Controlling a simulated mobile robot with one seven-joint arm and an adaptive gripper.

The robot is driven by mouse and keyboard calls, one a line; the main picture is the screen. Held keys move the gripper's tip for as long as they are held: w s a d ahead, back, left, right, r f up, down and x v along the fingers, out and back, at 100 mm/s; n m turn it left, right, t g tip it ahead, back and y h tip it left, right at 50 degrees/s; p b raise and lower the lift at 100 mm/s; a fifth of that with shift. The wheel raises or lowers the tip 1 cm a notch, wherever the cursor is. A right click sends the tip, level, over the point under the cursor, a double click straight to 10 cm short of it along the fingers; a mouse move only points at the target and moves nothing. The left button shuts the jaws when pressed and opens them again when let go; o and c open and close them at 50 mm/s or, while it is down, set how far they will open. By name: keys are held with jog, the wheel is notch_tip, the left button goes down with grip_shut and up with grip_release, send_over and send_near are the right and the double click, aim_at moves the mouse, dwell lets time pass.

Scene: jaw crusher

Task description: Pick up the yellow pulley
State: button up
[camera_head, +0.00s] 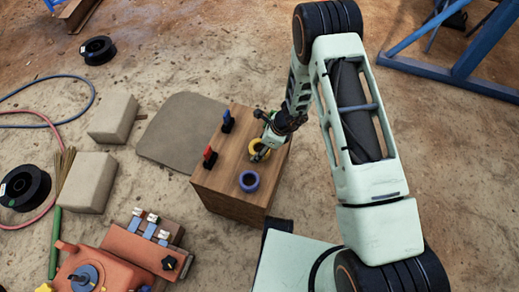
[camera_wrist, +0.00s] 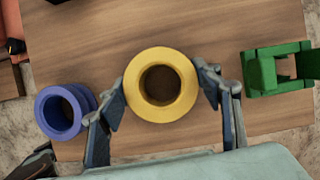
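The yellow pulley (camera_wrist: 137,83) is a thick ring with a dark hole, seen end-on in the wrist view. My gripper (camera_wrist: 161,82) has one finger on each side of it, and both fingertips appear to touch its rim. The pulley looks closer to the wrist camera than the blue pulley; the gap under it cannot be seen. In the head view the yellow pulley (camera_head: 255,156) shows over the far right part of the wooden box, partly hidden by my gripper (camera_head: 261,148).
A blue pulley (camera_wrist: 40,110) stands left of the yellow one on the wooden box (camera_head: 230,202). A green square bracket (camera_wrist: 260,76) is close to the right finger. Red (camera_head: 209,157) and blue (camera_head: 227,122) clip-like parts stand along the box's left side.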

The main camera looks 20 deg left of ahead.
jog(key=c, duration=1.3)
jog(key=shift+c, duration=0.3)
jog(key=shift+r, duration=0.1)
